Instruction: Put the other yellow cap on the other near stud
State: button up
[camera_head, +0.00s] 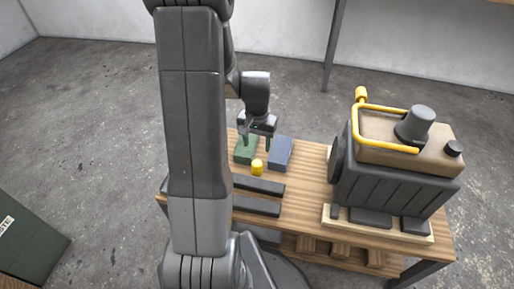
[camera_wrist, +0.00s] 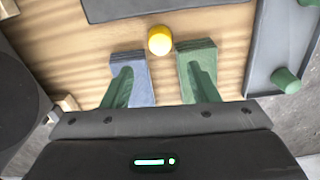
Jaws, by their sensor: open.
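A small yellow cap (camera_head: 257,168) stands on the wooden bench top, just in front of a green block and a blue block. It also shows in the wrist view (camera_wrist: 159,40), beyond my fingertips and between their lines. My gripper (camera_head: 256,140) is open and empty above the two blocks, apart from the cap; its green fingers also show in the wrist view (camera_wrist: 160,69). In the wrist view a green stud (camera_wrist: 285,80) stands on a grey panel at the right, and another green stud (camera_wrist: 309,3) is cut by the top edge. Both look bare. My arm hides that area in the head view.
The green block (camera_head: 245,149) and blue block (camera_head: 280,153) lie side by side. Grey bars (camera_head: 258,186) lie nearer on the bench. A dark machine (camera_head: 385,185) with a yellow rail (camera_head: 390,107) stands at the right. Bare wood (camera_head: 307,180) lies between blocks and machine.

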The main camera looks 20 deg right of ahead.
aim_at(256, 163)
jog(key=shift+r+n+p, duration=0.35)
jog(key=shift+r+n, duration=0.05)
jog(key=shift+r, duration=0.1)
jog(key=shift+c, duration=0.4)
jog(key=f+n+p, duration=0.1)
jog(key=f+n, duration=0.1)
jog(key=n, duration=0.2)
jog(key=f+n+g+p, duration=0.1)
jog(key=f+n+p, duration=0.1)
jog(key=n, duration=0.3)
jog(key=f+n+p, duration=0.2)
jog(key=f+n, duration=0.1)
jog(key=n, duration=0.1)
jog(key=shift+w+a+n+g+h, duration=0.25)
jog(key=shift+a+n+g+h, duration=0.05)
jog(key=shift+a+n+h, duration=0.1)
jog(key=shift+s+d+f+b, duration=0.2)
jog(key=shift+f+b, duration=0.25)
jog(key=shift+f, duration=1.1)
jog(key=shift+s+d+f+b, duration=0.15)
jog(key=shift+f+b, duration=0.3)
jog(key=shift+f, duration=1.1)
jog(key=shift+w, duration=0.1)
jog(key=c, duration=0.8)
